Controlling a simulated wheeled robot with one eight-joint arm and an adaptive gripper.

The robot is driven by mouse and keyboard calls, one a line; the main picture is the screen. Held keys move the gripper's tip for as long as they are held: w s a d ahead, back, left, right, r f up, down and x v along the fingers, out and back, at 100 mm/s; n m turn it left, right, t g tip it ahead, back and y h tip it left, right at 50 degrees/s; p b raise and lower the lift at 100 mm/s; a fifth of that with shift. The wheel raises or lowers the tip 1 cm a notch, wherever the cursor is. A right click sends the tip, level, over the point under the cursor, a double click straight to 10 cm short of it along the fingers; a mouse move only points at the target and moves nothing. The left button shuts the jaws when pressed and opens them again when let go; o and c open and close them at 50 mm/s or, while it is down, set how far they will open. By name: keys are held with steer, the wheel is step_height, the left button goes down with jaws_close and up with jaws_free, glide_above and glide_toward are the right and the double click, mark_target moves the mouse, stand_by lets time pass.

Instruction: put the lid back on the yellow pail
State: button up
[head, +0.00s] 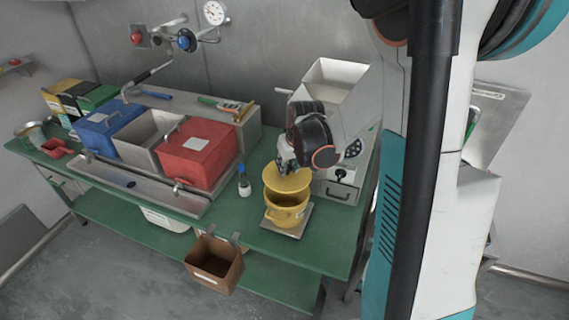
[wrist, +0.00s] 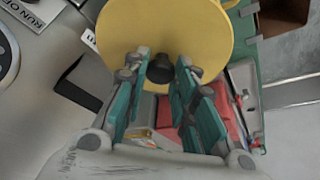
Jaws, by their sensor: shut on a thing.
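The yellow pail (head: 285,213) stands upright on a small plate (head: 296,231) near the bench's front edge. Its yellow lid (head: 288,181) is just above the pail's mouth, slightly tilted, with the pail's inside showing below it at the front. Whether the lid's back edge touches the rim I cannot tell. My gripper (head: 289,165) is above the lid. In the wrist view my gripper (wrist: 165,72) is shut on the lid's dark knob (wrist: 160,68), and the yellow lid (wrist: 165,25) fills the top and hides the pail.
The grinder (head: 335,80) stands right behind the pail. A brown box (head: 214,264) hangs at the bench's front.

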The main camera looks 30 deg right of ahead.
mark_target(289, 176)
steer(key=shift+f+b, duration=2.05)
steer(key=shift+f, duration=0.8)
steer(key=shift+f+b, duration=0.15)
steer(key=shift+b, duration=0.4)
stand_by(0.6)
steer(key=o, duration=1.1)
steer(key=shift+o, duration=0.2)
steer(key=o, duration=0.5)
